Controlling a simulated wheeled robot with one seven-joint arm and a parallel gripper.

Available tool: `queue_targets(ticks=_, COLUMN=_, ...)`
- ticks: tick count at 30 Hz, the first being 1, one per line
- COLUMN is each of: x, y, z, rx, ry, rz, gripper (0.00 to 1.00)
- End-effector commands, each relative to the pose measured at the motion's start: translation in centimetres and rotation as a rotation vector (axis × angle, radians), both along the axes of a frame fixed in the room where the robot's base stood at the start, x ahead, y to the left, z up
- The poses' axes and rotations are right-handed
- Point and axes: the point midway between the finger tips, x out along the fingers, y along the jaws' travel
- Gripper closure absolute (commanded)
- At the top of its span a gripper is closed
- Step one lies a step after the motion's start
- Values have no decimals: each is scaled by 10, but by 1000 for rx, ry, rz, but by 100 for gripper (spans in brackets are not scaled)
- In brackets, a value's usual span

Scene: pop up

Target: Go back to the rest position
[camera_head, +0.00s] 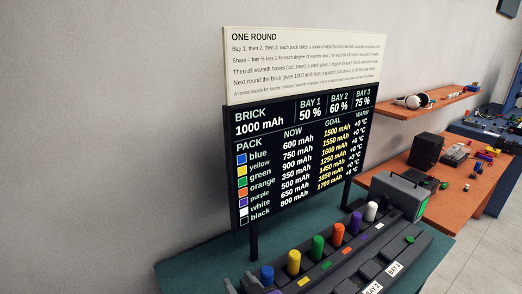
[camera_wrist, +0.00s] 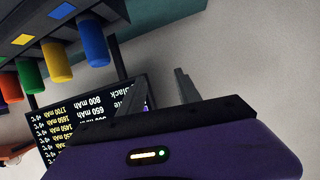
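My gripper (camera_wrist: 145,54) shows in the wrist view, with two dark fingers apart and nothing visible between them. The purple hand with a small lit strip below them appears to be mine. My gripper does not show in the head view. The dark rack (camera_head: 325,265) holds a row of coloured packs: blue (camera_head: 266,275), yellow (camera_head: 293,262), green (camera_head: 317,248), orange (camera_head: 338,234), purple (camera_head: 355,222) and white (camera_head: 371,211). In the wrist view the blue pack (camera_wrist: 93,45) and its neighbours appear upside down, apart from the fingers.
A black board (camera_head: 295,150) with a white sign (camera_head: 300,60) stands behind the rack on a green table (camera_head: 190,270). A grey device (camera_head: 398,192) with a green screen sits at the rack's far end. Orange benches (camera_head: 430,185) stand to the right, with floor (camera_head: 480,255) clear beside them.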

Motion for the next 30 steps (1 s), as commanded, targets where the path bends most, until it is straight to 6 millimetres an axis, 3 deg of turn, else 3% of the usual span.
queue_targets(ticks=8, x=-82, y=-72, z=-5, rx=117, ry=-175, rz=-143, gripper=60)
queue_targets(ticks=18, x=-198, y=-158, z=12, rx=143, ry=-326, rz=-297, gripper=60)
queue_targets(ticks=30, x=-331, y=-228, z=38, rx=54, ry=-350, rz=-407, gripper=60)
